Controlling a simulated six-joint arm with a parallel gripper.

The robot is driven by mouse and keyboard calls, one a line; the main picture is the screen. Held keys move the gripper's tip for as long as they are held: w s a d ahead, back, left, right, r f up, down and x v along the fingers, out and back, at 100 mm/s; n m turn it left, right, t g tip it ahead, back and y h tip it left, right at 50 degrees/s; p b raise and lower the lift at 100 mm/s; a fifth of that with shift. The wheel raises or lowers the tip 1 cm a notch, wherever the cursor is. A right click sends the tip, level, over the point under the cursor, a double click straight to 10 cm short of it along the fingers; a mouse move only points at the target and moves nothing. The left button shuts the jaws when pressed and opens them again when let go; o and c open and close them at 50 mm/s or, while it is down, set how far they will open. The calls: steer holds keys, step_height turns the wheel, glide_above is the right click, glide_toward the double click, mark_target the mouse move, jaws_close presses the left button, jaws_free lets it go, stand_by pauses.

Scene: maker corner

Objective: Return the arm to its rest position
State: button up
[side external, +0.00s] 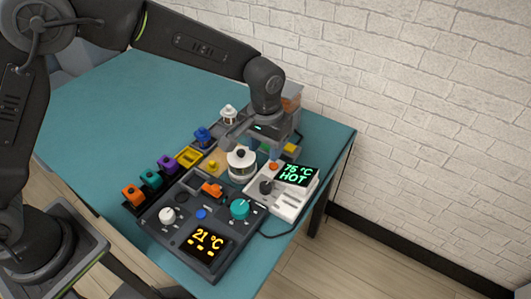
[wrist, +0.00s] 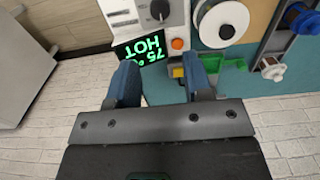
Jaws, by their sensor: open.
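My gripper (side external: 276,150) hangs at the end of my arm over the far right part of the teal bench (side external: 95,95), just behind a white heater unit. In the wrist view my gripper (wrist: 165,72) shows two blue fingers spread apart with nothing held between them. My arm reaches across the back of the bench from the upper left. The bench surface directly under the fingertips is partly hidden in the side view.
The white unit (side external: 291,205) reads 75 °C HOT beside an orange button (side external: 273,166). A white round lidded thing (side external: 241,163) stands left of it. A dark control box (side external: 160,216) reads 21 °C. Several coloured blocks line the left; the bench's back left is clear. A brick wall (side external: 430,110) stands behind.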

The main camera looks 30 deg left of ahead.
steer(key=shift+r, duration=0.1)
stand_by(0.3)
steer(key=s+a+r+t, duration=0.4)
steer(key=s+a+r, duration=1.05)
steer(key=r, duration=0.25)
steer(key=s+a+t, duration=0.1)
steer(key=s+a, duration=0.2)
steer(key=s, duration=0.5)
steer(key=shift+a+f+t, duration=0.3)
steer(key=shift+a+f, duration=0.05)
